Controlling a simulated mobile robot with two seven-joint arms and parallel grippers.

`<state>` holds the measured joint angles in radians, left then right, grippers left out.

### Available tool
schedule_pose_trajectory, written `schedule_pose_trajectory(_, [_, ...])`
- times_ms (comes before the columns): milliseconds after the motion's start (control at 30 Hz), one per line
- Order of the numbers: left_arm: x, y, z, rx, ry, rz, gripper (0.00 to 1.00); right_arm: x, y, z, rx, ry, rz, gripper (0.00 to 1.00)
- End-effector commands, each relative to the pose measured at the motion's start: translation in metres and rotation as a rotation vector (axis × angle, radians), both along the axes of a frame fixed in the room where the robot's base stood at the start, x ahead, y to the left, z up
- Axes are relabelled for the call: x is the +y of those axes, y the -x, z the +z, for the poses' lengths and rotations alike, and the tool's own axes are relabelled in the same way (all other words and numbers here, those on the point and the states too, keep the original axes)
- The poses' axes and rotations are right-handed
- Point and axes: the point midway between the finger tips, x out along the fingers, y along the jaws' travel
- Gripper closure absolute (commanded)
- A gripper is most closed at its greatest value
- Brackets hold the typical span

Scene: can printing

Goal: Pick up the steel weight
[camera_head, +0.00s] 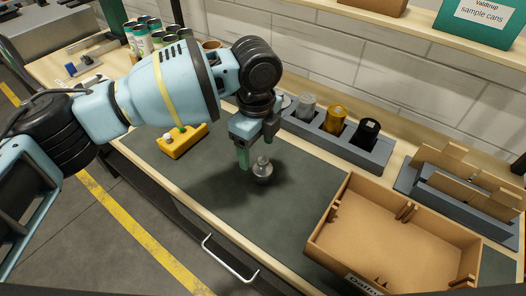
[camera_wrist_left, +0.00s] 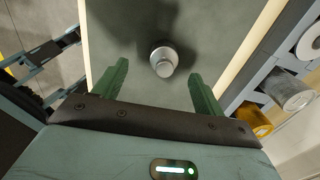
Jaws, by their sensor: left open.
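The steel weight (camera_head: 262,171) is a small silvery piece with a knob on top, standing upright on the dark mat (camera_head: 225,195). In the left wrist view the weight (camera_wrist_left: 164,60) shows ahead of the fingertips, roughly in line with the gap between them. My left gripper (camera_head: 256,150) is above and beside the weight, with its green fingers pointing down. In the left wrist view the left gripper (camera_wrist_left: 158,85) is open and nothing is between its fingers. My right gripper is in neither view.
A grey rack (camera_head: 375,155) with several cylinders stands behind the weight. An open cardboard box (camera_head: 400,240) is at the right front. A yellow box with buttons (camera_head: 183,141) is to the left. Cans (camera_head: 140,40) stand at the back left. The mat around the weight is clear.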

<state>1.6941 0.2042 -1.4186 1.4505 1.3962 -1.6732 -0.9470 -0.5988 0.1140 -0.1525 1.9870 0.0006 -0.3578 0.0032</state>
Motion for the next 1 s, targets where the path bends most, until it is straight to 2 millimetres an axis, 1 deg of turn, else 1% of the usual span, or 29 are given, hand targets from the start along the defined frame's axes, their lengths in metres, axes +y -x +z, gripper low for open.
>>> schedule_pose_trajectory(33, [-0.008, 0.004, 0.000, 0.000, 0.002, -0.015, 0.29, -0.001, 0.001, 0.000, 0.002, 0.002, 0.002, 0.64])
schedule_pose_trajectory(133, [-0.014, 0.007, 0.000, 0.001, 0.004, -0.027, 0.29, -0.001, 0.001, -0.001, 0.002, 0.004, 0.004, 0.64])
schedule_pose_trajectory(300, [-0.014, 0.007, -0.001, 0.001, 0.004, -0.028, 0.29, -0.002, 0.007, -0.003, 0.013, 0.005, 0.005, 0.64])
schedule_pose_trajectory(467, [-0.014, 0.007, -0.016, 0.002, 0.004, -0.027, 0.29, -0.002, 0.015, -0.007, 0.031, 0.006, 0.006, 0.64])
schedule_pose_trajectory(567, [-0.013, 0.007, -0.024, 0.001, 0.004, -0.027, 0.29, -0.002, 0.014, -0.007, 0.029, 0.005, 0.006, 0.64])
schedule_pose_trajectory(767, [-0.013, 0.006, -0.030, 0.001, 0.004, -0.026, 0.29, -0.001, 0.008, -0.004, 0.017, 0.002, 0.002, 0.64])
schedule_pose_trajectory(1000, [-0.013, 0.005, -0.062, 0.002, 0.004, -0.025, 0.29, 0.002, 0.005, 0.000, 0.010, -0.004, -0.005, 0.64])
